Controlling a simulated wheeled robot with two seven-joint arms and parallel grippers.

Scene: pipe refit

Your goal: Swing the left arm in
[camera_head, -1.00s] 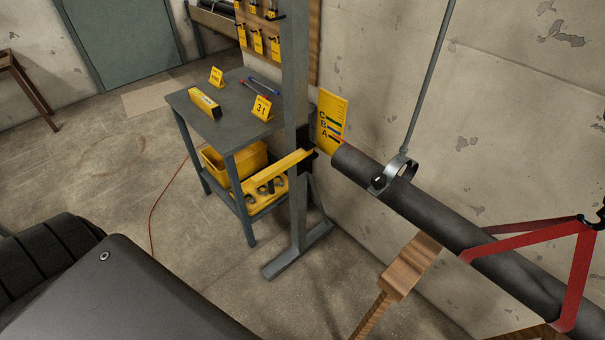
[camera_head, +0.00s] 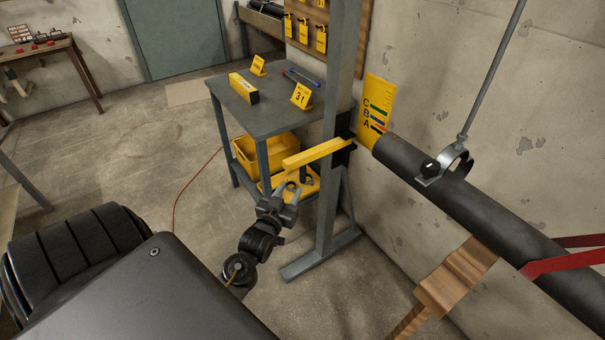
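My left gripper (camera_head: 286,190) shows low in the middle of the head view, at the end of my dark jointed arm. Its two grey fingers are spread, with nothing seen between them. It appears just below the yellow bar (camera_head: 318,153), apart from it in the picture; the depth between them is hard to judge. The bar juts left from a grey upright post (camera_head: 337,120). The black pipe (camera_head: 450,198) runs along the wall to the right of the post. My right gripper is out of view.
A grey table (camera_head: 255,110) with yellow signs and a yellow box stands behind the post. A yellow bin (camera_head: 246,155) is on its lower shelf. Floor at left is open.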

